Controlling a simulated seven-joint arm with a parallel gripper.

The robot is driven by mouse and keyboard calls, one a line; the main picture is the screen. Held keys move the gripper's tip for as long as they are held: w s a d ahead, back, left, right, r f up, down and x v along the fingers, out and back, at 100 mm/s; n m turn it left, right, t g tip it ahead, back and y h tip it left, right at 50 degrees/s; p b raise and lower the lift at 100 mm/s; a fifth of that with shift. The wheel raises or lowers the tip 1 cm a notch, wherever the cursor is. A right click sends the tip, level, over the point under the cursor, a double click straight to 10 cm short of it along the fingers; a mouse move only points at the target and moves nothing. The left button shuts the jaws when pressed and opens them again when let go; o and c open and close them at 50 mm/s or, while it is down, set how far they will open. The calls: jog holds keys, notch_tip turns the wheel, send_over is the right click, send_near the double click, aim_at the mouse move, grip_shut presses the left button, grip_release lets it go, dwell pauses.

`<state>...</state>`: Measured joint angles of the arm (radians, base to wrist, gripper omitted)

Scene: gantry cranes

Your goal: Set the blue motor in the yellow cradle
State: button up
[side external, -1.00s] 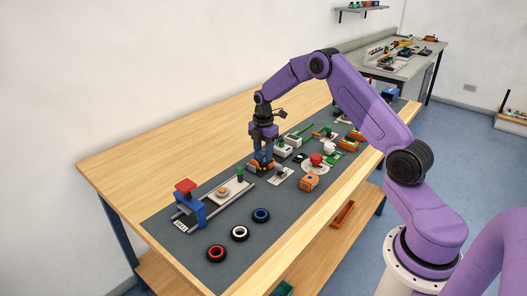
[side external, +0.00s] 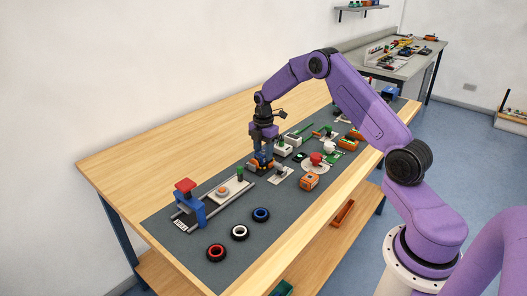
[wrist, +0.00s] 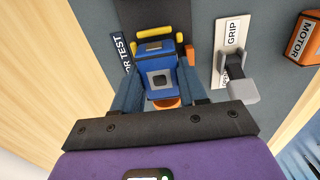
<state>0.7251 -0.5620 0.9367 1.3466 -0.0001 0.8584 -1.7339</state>
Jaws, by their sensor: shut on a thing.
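The blue motor (wrist: 161,78) is between the two fingers of my gripper (wrist: 161,92), which is shut on it. Yellow bars of the cradle (wrist: 153,32) show just beyond the motor's far end in the wrist view. The rest of the cradle is hidden under the motor, and I cannot tell whether the motor rests in it. In the side view my gripper (side external: 262,158) is low over the grey mat, with a little blue and orange at its fingertips.
A label reading "OR TEST" (wrist: 125,54) lies left of the motor. A white "GRIP" plate with a grey block (wrist: 239,85) and an orange box marked MOTOR (wrist: 304,40) are to the right. Rings (side external: 239,233) and a blue-red gantry (side external: 188,205) stand at the front left.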

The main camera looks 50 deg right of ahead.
jog(key=shift+f, duration=0.55)
dwell(0.5)
jog(key=o, duration=1.1)
jog(key=shift+s, duration=0.1)
jog(key=shift+f, duration=0.1)
jog(key=shift+r, duration=3.6)
